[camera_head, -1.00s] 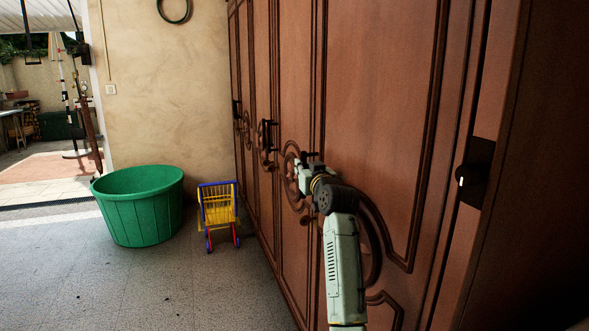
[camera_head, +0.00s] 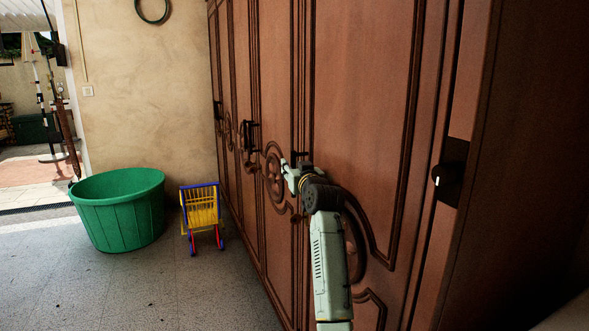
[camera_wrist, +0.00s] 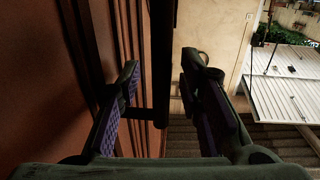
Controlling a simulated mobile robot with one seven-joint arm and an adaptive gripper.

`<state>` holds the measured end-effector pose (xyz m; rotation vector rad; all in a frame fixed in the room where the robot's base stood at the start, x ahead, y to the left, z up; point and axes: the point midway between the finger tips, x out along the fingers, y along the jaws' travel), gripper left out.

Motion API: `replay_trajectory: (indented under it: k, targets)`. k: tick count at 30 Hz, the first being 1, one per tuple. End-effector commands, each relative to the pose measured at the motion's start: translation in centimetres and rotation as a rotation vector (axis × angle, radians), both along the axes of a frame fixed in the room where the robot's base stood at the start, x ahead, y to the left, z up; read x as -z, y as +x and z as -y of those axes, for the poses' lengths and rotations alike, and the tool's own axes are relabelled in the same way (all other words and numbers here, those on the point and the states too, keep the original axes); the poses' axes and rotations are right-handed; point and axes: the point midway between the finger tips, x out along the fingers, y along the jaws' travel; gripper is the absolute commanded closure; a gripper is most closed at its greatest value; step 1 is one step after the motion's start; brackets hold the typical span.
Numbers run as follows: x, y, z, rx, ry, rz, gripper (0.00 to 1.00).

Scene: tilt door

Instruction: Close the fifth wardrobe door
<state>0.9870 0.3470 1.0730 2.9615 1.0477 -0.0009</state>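The brown panelled wardrobe doors (camera_head: 365,90) run along the right side of the head view. I cannot tell for sure which one is the fifth or how far it stands open. My gripper (camera_head: 287,168) is up at the door fronts, beside the round carved trim; the arm partly hides the door behind it. In the wrist view, my gripper (camera_wrist: 161,65) has its two fingers apart. A dark upright handle bar (camera_wrist: 163,40) stands between them, with a gap to the right finger. Contact with the left finger is unclear.
Another dark handle (camera_head: 248,137) is farther along the doors. A black fitting with a round knob (camera_head: 438,176) is at the right. A green tub (camera_head: 118,215) and a toy cart (camera_head: 201,210) stand left of the wardrobe. The floor at left front is clear.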

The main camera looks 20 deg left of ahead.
Motion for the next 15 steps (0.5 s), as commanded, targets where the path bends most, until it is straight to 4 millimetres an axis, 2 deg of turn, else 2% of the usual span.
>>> replay_trajectory:
  k: [8, 15]
  targets:
    - [0.0, -1.1, 1.0, 0.000, 0.001, 0.002, 0.67]
    - [0.0, -4.7, 3.9, 0.002, 0.001, 0.002, 0.67]
